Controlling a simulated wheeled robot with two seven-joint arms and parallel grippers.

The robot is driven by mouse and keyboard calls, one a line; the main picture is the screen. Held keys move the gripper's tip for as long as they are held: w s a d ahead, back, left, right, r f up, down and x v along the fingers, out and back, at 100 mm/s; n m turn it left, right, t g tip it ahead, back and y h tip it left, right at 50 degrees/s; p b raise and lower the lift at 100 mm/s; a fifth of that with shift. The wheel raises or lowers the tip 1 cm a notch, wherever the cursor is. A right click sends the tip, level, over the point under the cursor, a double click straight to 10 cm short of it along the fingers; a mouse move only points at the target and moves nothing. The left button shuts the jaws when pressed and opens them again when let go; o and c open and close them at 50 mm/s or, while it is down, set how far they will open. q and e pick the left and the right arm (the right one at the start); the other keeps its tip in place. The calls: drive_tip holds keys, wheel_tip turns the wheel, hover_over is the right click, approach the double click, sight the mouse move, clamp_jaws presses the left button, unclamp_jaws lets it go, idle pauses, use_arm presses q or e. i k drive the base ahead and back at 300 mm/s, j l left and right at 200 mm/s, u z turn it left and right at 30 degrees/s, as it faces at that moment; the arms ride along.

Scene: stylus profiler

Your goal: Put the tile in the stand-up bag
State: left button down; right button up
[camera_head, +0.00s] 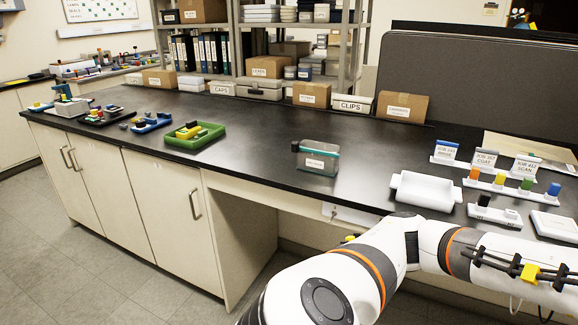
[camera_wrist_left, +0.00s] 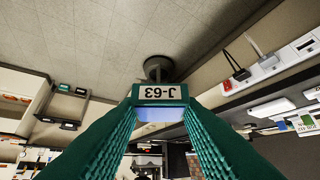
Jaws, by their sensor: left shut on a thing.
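The stand-up bag (camera_head: 318,160) stands upright on the black counter in the head view, clear with a teal band, a dark top edge and a white label. Whether its mouth is open cannot be told. In the left wrist view my left gripper (camera_wrist_left: 160,112) has teal ridged fingers closed on a small teal-edged piece, apparently the tile (camera_wrist_left: 160,92). It bears a white label reading J-63, upside down, with a pale bluish area below it. The left gripper is outside the head view, so its distance from the bag cannot be told. My right gripper is not in view.
A white tray (camera_head: 424,191) and a rack of coloured pieces (camera_head: 499,186) with sign cards stand right of the bag. A green tray (camera_head: 194,136) is to the left. Boxes line the back. Counter beside the bag is clear. My white arm crosses the lower right.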

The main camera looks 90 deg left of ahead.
sight(311, 165)
drive_tip(key=j+u, duration=0.1)
drive_tip(key=u, duration=0.4)
drive_tip(key=j+u, duration=0.15)
drive_tip(key=u, duration=0.3)
drive_tip(key=j+u, duration=0.1)
drive_tip(key=u, duration=0.4)
drive_tip(key=i+u, duration=0.1)
drive_tip(key=u, duration=0.4)
